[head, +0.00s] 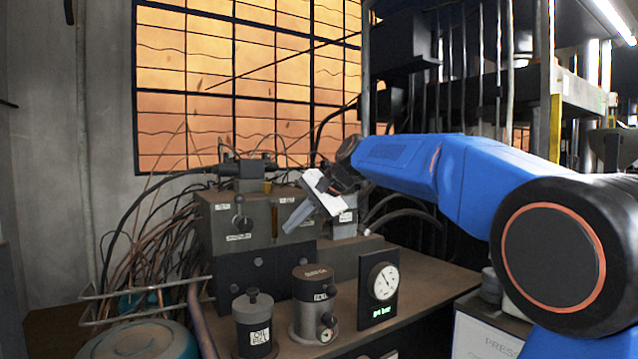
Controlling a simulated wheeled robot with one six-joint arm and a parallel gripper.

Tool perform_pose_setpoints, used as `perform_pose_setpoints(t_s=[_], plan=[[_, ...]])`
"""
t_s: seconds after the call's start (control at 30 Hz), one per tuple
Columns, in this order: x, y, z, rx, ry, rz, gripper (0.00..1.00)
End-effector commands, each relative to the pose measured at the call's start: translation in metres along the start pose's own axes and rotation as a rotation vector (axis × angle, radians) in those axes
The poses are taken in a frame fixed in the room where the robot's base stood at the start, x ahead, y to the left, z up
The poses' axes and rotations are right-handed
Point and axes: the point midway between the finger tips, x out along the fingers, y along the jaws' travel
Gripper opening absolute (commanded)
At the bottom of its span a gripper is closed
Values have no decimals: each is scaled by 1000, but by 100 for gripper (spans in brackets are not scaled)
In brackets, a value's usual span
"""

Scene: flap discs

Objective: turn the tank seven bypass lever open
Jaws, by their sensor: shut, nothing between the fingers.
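My gripper (289,226), with a white body and grey fingers, is shut and empty. It points down and left in front of the right part of a dark grey machine block (262,212) with small white labels. A dark upright lever with a round knob (240,213) sits on the block's left front face, left of my fingertips and apart from them. The labels are too small to read, so I cannot tell whether this is the tank seven bypass lever. My gripper hides part of the block's right face, and any lever there is hidden.
On the brown bench (425,287) stand an oil-fill canister (254,325), a round dark canister with small knobs (314,305) and a dial gauge (381,283). Loose cables (150,240) crowd the left. Black hoses (405,216) run behind on the right. The bench right of the gauge is clear.

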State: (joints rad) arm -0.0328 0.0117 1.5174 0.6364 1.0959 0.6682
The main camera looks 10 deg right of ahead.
Motion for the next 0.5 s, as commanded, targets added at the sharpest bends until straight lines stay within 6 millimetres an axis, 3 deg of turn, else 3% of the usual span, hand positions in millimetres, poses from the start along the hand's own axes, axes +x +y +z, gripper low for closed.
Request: perform_pose_setpoints(t_s=[0.23, 0.5], plan=[[-3, -13, -4, -547, 128, 261, 0], [-35, -50, -22, -1077, 274, 578, 0]])
